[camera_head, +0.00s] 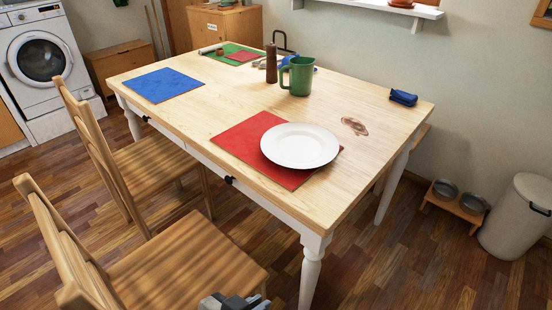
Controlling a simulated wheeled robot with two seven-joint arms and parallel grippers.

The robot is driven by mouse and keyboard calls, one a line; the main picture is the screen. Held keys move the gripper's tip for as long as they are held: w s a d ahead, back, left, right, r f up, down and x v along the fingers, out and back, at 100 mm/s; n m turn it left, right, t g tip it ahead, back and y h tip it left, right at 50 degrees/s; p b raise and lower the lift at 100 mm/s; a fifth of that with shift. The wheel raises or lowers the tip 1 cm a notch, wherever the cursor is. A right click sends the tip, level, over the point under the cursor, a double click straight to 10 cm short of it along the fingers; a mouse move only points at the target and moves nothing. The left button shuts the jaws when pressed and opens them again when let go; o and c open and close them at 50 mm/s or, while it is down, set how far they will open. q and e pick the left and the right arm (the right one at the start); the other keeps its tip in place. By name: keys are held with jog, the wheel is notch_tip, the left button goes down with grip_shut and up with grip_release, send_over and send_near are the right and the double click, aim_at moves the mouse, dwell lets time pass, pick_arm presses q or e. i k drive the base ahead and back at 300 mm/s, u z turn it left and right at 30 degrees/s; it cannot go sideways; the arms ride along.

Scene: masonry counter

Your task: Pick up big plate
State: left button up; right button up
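The big plate (300,146) is white and round. It lies flat on a red placemat (246,142) near the front right part of the wooden table (215,115), and overlaps the mat's right edge. Only a grey and dark piece of my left gripper (235,302) shows, at the bottom edge of the head view. It is below and in front of the table, well apart from the plate. Its fingers are not clear enough to tell whether they are open or shut. My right gripper is not in view.
A green mug (300,77) and a brown grinder (271,64) stand behind the plate. A blue item (403,97) lies at the back right. A blue placemat (162,85) is at the left. Two wooden chairs (150,255) stand at the table's left side.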

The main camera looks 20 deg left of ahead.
aim_at(301, 146)
jog(key=u, duration=0.45)
jog(key=k, duration=0.95)
jog(key=z, duration=0.55)
jog(key=i, duration=1.65)
jog(key=u, duration=0.65)
